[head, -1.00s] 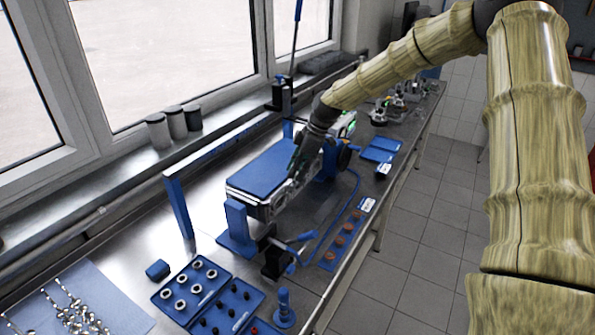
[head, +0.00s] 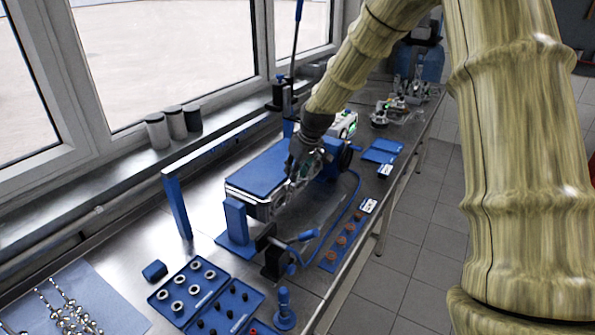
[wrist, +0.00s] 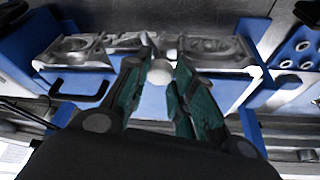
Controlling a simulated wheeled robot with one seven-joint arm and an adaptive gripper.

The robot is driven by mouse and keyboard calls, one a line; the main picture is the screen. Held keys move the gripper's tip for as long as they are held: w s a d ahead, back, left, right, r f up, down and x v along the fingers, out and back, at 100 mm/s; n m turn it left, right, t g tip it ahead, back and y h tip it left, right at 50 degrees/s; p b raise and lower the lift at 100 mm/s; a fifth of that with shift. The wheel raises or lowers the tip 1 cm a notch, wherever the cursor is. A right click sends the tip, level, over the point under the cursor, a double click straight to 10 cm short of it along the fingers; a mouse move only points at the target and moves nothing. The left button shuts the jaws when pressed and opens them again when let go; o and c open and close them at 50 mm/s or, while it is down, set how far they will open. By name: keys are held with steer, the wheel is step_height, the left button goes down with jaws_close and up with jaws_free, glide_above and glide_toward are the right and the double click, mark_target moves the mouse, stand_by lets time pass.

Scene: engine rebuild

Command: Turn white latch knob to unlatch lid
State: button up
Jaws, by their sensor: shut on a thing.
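The white latch knob (wrist: 160,73) shows in the wrist view between my gripper's two green fingers (wrist: 162,66), which are shut on it. It sits at the front of a metal casting (wrist: 85,52). In the head view the blue lid (head: 262,168) lies flat on the metal unit (head: 250,203). My gripper (head: 292,184) reaches down at the lid's right front edge. The knob is hidden there behind my gripper. I cannot tell how far the knob is turned.
A blue post (head: 235,220) stands by the unit's near end, with a black and blue clamp (head: 275,253) in front. Blue trays (head: 190,290) with rings and small parts lie nearer. A blue strip with brown discs (head: 341,242) lies along the right edge.

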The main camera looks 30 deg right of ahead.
steer(key=m, duration=0.1)
steer(key=m+h, duration=0.1)
steer(key=m, duration=0.2)
steer(key=shift+w+a+r+m+h, duration=0.15)
steer(key=shift+a+m+h, duration=0.1)
steer(key=shift+m+h, duration=0.15)
jaws_close()
steer(key=o, duration=0.7)
jaws_free()
steer(key=o, duration=0.3)
steer(key=shift+w+f, duration=0.1)
steer(key=shift+f, duration=0.1)
steer(key=shift+o, duration=0.2)
steer(key=shift+r, duration=0.15)
steer(key=v, duration=1.1)
steer(key=shift+r, duration=0.35)
steer(key=shift+a, duration=0.1)
